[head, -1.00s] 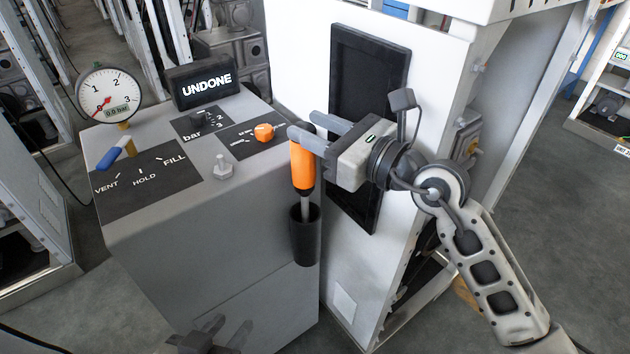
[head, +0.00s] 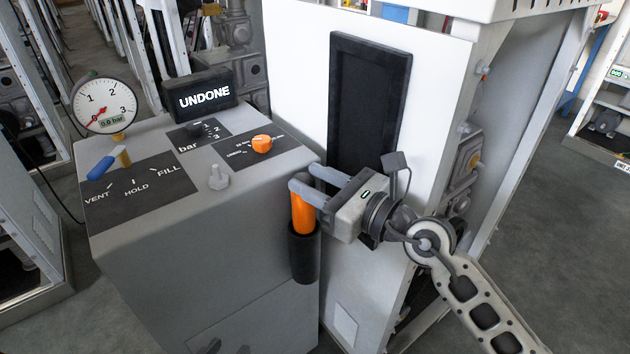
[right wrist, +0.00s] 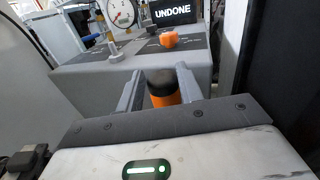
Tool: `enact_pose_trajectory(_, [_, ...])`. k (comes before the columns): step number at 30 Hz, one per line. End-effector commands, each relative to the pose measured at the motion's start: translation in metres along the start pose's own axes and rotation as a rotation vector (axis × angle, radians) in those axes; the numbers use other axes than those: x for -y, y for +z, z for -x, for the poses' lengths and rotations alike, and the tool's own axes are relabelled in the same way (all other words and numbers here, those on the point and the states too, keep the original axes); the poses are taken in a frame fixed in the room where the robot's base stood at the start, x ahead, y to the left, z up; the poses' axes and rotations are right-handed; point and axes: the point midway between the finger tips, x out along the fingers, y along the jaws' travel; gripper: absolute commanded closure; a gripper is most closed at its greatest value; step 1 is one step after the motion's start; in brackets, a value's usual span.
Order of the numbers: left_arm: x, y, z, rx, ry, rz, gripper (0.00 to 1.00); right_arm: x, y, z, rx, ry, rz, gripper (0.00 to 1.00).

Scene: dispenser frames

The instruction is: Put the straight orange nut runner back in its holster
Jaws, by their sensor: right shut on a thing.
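The straight orange nut runner (head: 303,214) is upright at the right front corner of the grey cabinet. Its shaft and the lower end of its orange body are hidden inside the black holster (head: 304,258). My right gripper (head: 303,179) is shut on the upper part of the nut runner. In the right wrist view, the runner's black top and orange body (right wrist: 165,98) show between the two fingers (right wrist: 158,88).
The grey cabinet top (head: 245,185) carries a gauge (head: 104,106), a blue-handled valve (head: 101,168), an orange knob (head: 262,143), a metal fitting (head: 218,177) and a display reading UNDONE (head: 205,97). A white panel with a black frame (head: 400,90) stands close behind my right gripper.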

Motion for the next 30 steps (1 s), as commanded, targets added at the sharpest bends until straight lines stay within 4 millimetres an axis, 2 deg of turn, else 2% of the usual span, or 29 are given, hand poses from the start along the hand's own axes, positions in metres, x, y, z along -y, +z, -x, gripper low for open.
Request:
enact_pose_trajectory(1, [0.0,0.002,-0.001,0.001,0.0,-0.001,0.64,0.0,-0.001,0.0,0.004,-0.001,0.001,1.0])
enact_pose_trajectory(2, [0.0,0.002,-0.001,0.001,0.0,-0.001,0.64,0.0,-0.003,0.0,-0.001,0.0,0.0,0.61])
enact_pose_trajectory(4, [0.0,0.002,-0.001,0.001,0.0,-0.001,0.64,0.0,-0.002,0.0,-0.001,0.0,0.0,0.42])
enact_pose_trajectory(14, [0.0,-0.001,0.0,0.001,0.001,-0.002,0.64,0.0,0.002,0.0,0.0,0.0,0.0,0.42])
enact_pose_trajectory(17, [0.0,-0.001,-0.001,0.0,0.0,-0.002,0.64,0.0,0.001,0.008,-0.001,0.0,0.0,0.42])
enact_pose_trajectory(30, [0.002,0.005,-0.007,-0.011,-0.001,-0.007,0.64,0.0,-0.002,0.097,-0.005,0.0,0.002,0.42])
